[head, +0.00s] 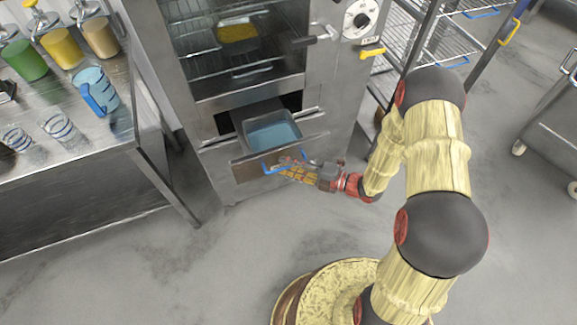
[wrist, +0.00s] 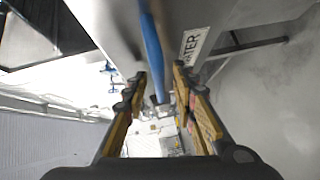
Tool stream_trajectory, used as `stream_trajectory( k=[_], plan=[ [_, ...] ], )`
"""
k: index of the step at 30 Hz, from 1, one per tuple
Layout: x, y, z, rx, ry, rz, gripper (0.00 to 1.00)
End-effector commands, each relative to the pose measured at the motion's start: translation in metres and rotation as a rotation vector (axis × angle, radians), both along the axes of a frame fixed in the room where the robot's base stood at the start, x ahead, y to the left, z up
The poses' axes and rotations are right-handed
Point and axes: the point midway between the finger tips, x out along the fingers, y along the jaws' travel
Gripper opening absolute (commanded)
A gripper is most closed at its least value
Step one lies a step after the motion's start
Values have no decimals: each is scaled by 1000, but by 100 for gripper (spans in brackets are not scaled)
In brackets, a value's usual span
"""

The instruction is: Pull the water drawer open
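The water drawer (head: 240,170) at the bottom of the steel cabinet is pulled partly out in the head view. A pan of blue water (head: 272,133) sits in it. Its blue handle (head: 268,168) is on the drawer front and also shows in the wrist view (wrist: 151,40). A label (wrist: 194,46) reading "ATER", its first letter hidden, is beside the handle. My gripper (head: 287,165) is at the handle; in the wrist view its fingers (wrist: 159,82) stand on both sides of the blue bar, with visible gaps. The fingers look open, not closed on it.
A steel table (head: 125,120) at left holds a blue-handled measuring jug (head: 97,92), glasses (head: 62,131) and colored dispensers. A wire rack (head: 405,40) stands right of the cabinet. A cart (head: 553,120) is at far right. The floor before the drawer is clear.

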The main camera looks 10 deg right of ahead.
Motion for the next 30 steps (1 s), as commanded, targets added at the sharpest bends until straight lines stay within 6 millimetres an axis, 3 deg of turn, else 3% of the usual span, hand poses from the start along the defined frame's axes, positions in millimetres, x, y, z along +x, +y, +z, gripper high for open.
stream_trajectory(
  k=[5, 19, 30],
  plan=[
    [0, 0, 0, 0, 0, 0, 26],
    [0, 0, 0, 0, 0, 0, 0],
    [0, 0, 0, -1, 0, 0, 0]
  ],
)
